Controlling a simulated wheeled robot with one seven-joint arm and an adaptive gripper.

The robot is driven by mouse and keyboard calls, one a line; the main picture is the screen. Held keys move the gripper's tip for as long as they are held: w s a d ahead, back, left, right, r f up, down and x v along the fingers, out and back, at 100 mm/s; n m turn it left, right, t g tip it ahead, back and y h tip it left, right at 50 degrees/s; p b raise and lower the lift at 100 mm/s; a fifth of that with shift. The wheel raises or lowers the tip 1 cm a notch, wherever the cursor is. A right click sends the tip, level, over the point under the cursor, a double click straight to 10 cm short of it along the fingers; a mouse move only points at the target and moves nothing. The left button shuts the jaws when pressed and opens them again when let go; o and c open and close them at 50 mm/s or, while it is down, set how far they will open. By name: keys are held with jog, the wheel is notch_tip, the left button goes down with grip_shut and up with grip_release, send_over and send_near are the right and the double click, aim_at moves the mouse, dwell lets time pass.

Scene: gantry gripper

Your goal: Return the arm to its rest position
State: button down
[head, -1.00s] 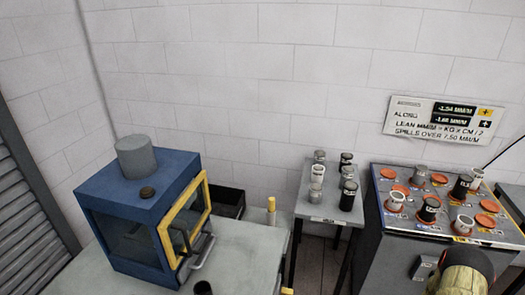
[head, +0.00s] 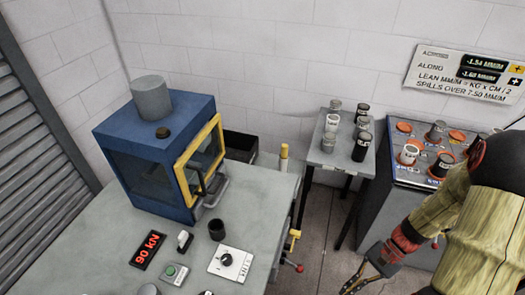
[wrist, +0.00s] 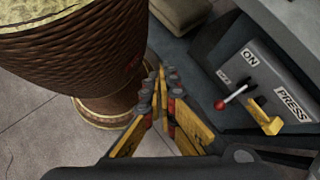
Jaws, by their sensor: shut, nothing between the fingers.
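My arm comes in at the right of the head view, bent downward. My gripper (head: 368,280) is at the bottom edge there, low over the floor between the bench and the grey cabinet, and partly cut off. In the wrist view my gripper (wrist: 160,75) has its yellow and black fingers brought together at the tips. Nothing shows between them. It points past a grey switch panel (wrist: 262,85) marked ON and PRESS, with a red-knobbed lever, and looks apart from it.
A bench (head: 110,225) holds a blue cabinet (head: 150,165) with a yellow-framed door, a dark cup (head: 217,229) and a red 90 kN display (head: 148,251). A small table (head: 325,160) holds several canisters. The grey cabinet (head: 385,205) stands close behind my arm. Floor (head: 318,220) shows between them.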

notch_tip(320, 180, up, 16)
jog(key=w+n+t+h, duration=0.1)
jog(key=n+t+h, duration=0.3)
jog(key=n+h, duration=0.25)
jog(key=s+a+r+n+t, duration=0.1)
jog(key=a+r+n+t, duration=0.1)
jog(key=r, duration=0.5)
jog(key=a+r+n+t+h, duration=0.1)
jog(key=a+r+n+t, duration=0.1)
jog(key=r, duration=0.5)
jog(key=a+t, duration=0.1)
jog(key=a, duration=0.1)
jog(key=shift+s+a+t, duration=0.4)
jog(key=shift+r+h, duration=0.1)
jog(key=shift+h, duration=0.15)
